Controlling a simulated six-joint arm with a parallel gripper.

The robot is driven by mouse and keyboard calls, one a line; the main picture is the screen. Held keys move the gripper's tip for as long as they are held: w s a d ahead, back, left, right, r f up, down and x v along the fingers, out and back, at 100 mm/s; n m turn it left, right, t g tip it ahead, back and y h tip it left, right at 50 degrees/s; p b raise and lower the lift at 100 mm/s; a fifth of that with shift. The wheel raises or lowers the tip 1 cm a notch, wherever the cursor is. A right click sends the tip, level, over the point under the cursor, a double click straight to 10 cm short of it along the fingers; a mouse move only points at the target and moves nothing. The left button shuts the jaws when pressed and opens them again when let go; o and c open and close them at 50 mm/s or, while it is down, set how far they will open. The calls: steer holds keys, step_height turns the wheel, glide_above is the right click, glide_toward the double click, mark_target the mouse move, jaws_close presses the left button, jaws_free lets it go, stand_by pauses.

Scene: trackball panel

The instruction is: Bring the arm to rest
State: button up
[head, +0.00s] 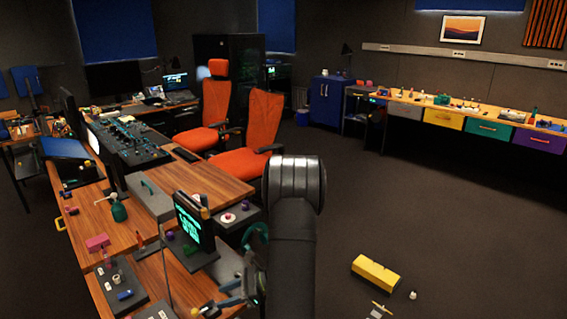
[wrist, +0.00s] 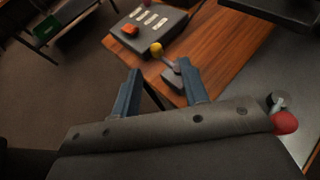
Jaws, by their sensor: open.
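My arm (head: 294,230) rises dark and thick through the lower middle of the head view. In the wrist view my gripper (wrist: 160,78) shows two blue-grey fingers spread apart, with nothing held between them. Beyond the fingertips, a lever with a yellow ball knob (wrist: 156,48) stands near the wooden desk's edge; I cannot tell its exact distance, but a gap shows. A grey sloped box (wrist: 150,22) with pale keys and an orange button sits behind it. In the head view my gripper (head: 235,295) is low, left of the arm, partly hidden and hard to make out.
A wooden desk (head: 215,183) with a green-text screen (head: 195,222) and small panels fills the left. Orange chairs (head: 262,122) stand behind. A yellow box (head: 376,271) lies on the floor at right. A bench (head: 480,117) with coloured drawers lines the far right; open floor lies between.

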steer(key=s+v, duration=0.1)
steer(key=v, duration=0.4)
steer(key=w+a+n+g+h, duration=0.1)
steer(key=w+a+n+h, duration=0.3)
steer(key=w+h, duration=0.3)
steer(key=shift+a+r+h, duration=0.25)
steer(key=shift+r+h, duration=0.15)
steer(key=shift+h, duration=0.1)
steer(key=shift+o, duration=0.2)
steer(key=shift+w, duration=0.1)
steer(key=o, duration=1.1)
steer(key=shift+o, duration=0.8)
steer(key=shift+a, duration=0.15)
steer(key=s+a+r+n+t, duration=0.25)
steer(key=a+r+n, duration=0.25)
steer(key=a+n, duration=0.25)
steer(key=s+a+r+n+t+h, duration=0.1)
steer(key=s+a+r+n, duration=0.2)
steer(key=a+r+n, duration=0.35)
steer(key=s+a+r+n+t, duration=0.1)
steer(key=s+a+r+n, duration=0.15)
steer(key=a+n, duration=0.65)
steer(key=w+a+f+m, duration=0.1)
steer(key=w+a+f, duration=0.1)
steer(key=a+f, duration=0.4)
step_height(320, 180, down, 3)
steer(key=shift+r+m, duration=0.25)
steer(key=shift+m, duration=0.15)
